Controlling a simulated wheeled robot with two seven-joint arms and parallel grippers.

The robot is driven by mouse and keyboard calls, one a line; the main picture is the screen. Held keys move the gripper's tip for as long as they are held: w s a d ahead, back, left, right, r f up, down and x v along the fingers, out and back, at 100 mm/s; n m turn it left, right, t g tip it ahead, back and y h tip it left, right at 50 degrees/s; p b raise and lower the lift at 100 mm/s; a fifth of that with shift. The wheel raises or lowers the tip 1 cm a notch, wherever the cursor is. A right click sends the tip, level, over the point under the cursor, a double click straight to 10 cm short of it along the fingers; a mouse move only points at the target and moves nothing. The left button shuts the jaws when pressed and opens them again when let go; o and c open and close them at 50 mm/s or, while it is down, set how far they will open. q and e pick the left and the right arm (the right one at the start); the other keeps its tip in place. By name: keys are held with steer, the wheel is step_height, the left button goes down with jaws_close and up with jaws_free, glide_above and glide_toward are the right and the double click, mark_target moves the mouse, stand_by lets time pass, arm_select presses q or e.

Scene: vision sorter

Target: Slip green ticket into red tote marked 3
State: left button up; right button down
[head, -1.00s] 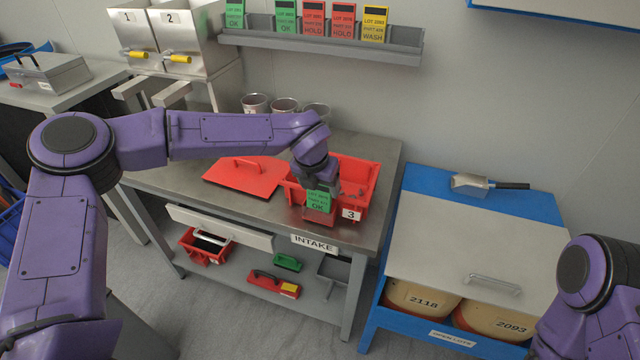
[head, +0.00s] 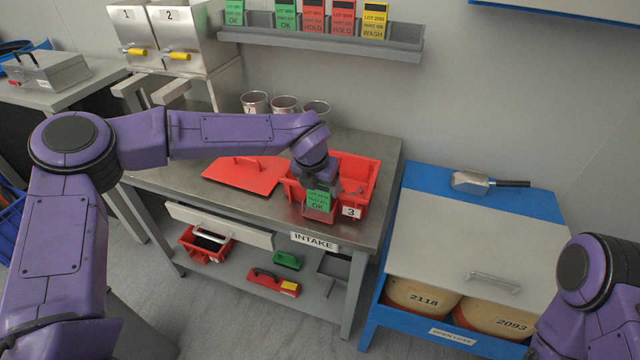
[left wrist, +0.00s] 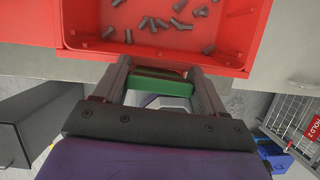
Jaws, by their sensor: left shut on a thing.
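The red tote (head: 367,172) marked 3 stands at the front right of the steel table. Its white 3 label (head: 351,212) is on the front wall. My left gripper (head: 321,184) points down at the tote's front left and is shut on the green ticket (head: 319,197). The ticket is upright against the tote's front, with its OK face showing. A red edge frames its lower part; I cannot tell how deep it sits there. In the left wrist view the green ticket (left wrist: 160,86) spans between both fingers, just outside the tote rim (left wrist: 155,52). My right gripper is not in view.
Small dark parts (left wrist: 178,24) lie in the tote. A red lid (head: 245,174) lies left of it, and metal cups (head: 285,104) stand behind. A wall rack (head: 320,40) holds several other tickets. A blue bench (head: 480,240) stands to the right.

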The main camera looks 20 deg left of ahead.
arm_select(q)
steer(key=shift+f, duration=0.15)
steer(key=o, duration=1)
steer(key=shift+s, duration=0.1)
steer(key=shift+c, duration=0.2)
steer(key=shift+r+p, duration=0.6)
steer(key=shift+r, duration=0.1)
steer(key=shift+r+p, duration=0.85)
steer(key=shift+r, duration=0.25)
steer(key=shift+r+p, duration=1.8)
steer(key=shift+r, duration=0.55)
steer(key=shift+f, duration=0.1)
